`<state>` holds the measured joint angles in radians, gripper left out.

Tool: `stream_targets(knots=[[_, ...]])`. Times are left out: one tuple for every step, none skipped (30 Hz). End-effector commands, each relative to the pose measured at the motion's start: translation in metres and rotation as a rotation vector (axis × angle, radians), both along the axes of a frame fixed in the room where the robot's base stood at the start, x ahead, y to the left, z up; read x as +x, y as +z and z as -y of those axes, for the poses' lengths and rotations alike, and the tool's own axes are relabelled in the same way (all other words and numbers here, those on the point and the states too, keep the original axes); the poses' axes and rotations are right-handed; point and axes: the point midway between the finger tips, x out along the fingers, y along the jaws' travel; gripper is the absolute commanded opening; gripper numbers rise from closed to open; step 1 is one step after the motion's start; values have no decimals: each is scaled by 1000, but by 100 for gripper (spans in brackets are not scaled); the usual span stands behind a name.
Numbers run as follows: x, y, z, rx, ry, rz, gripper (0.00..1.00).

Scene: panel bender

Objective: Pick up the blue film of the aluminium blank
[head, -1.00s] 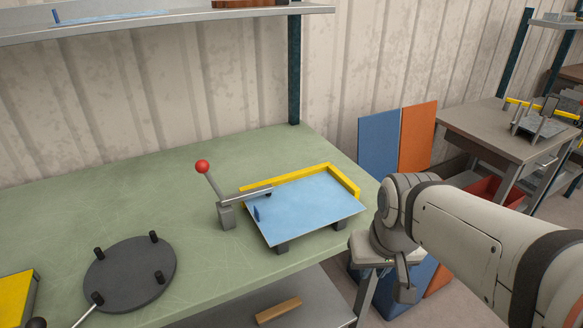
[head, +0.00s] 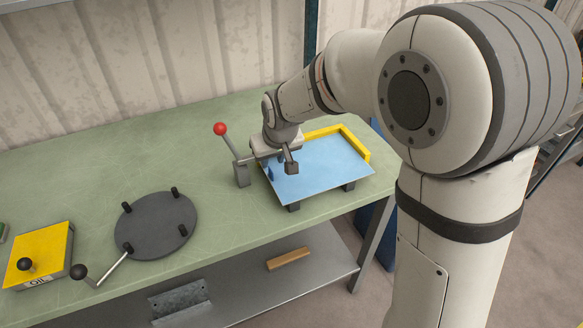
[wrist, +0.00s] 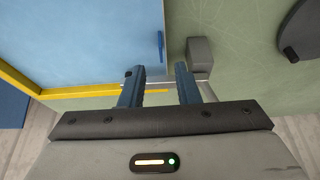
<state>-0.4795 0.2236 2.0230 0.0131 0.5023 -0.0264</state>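The aluminium blank with its light blue film (head: 325,172) lies on a low fixture on the green bench. The film looks flat over the blank and fills the upper left of the wrist view (wrist: 85,40). A darker blue tab (head: 270,173) stands up at its left edge; it shows in the wrist view (wrist: 161,47) just beyond my fingertips. My gripper (wrist: 158,76) is open and empty, its two fingers to either side of the tab's line. In the head view my gripper (head: 282,162) hangs over the film's left part, close to the tab.
A clamp with a red-knobbed lever (head: 220,128) stands just left of the film. A yellow L-shaped stop (head: 364,147) borders the back and right. A dark pegged disc (head: 157,226) and a yellow OIL box (head: 40,255) lie further left. Bench space behind is clear.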

Motion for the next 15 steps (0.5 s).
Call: stream_targets(knots=[[1,-5,-1,-1,0,-3,29],[1,-9,-2,-2,0,-4,29],[3,-15,-3,-2,0,-4,29],[4,-19,-4,-2,0,-4,29],[5,-23,-5,-2,0,-4,29],[7,-29,-6,-2,0,-4,29],[8,-32,-6,-1,0,-3,29],[10,-36,-7,-1,0,-3,29],[11,-39,-8,-1,0,-3,29],[12,-41,-8,-1,0,-2,29],[12,-42,-9,0,0,-1,29],[13,-44,-9,0,0,0,29],[13,-44,-9,0,0,0,29],[13,-45,-9,0,0,0,29],[13,-45,-9,0,0,1,29]])
